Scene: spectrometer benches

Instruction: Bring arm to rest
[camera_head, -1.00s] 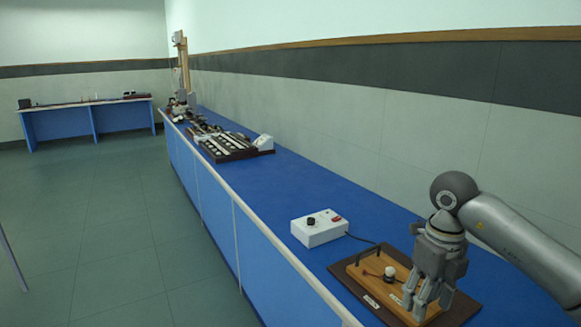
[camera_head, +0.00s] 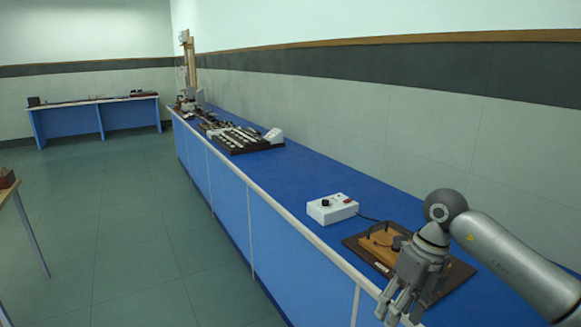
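My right arm comes in from the right. Its grey gripper (camera_head: 400,306) points down at the bench's front edge, in front of the wooden apparatus board. The fingers are apart with nothing seen between them. The gripper hides the near part of the wooden board (camera_head: 376,246) and its dark base mat (camera_head: 455,277). My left gripper is out of view.
A white control box (camera_head: 332,209) with a cable sits on the long blue bench (camera_head: 290,185), beside the board. A dark tray of parts (camera_head: 240,141) lies farther back. A table edge (camera_head: 8,192) shows at left. The floor between is clear.

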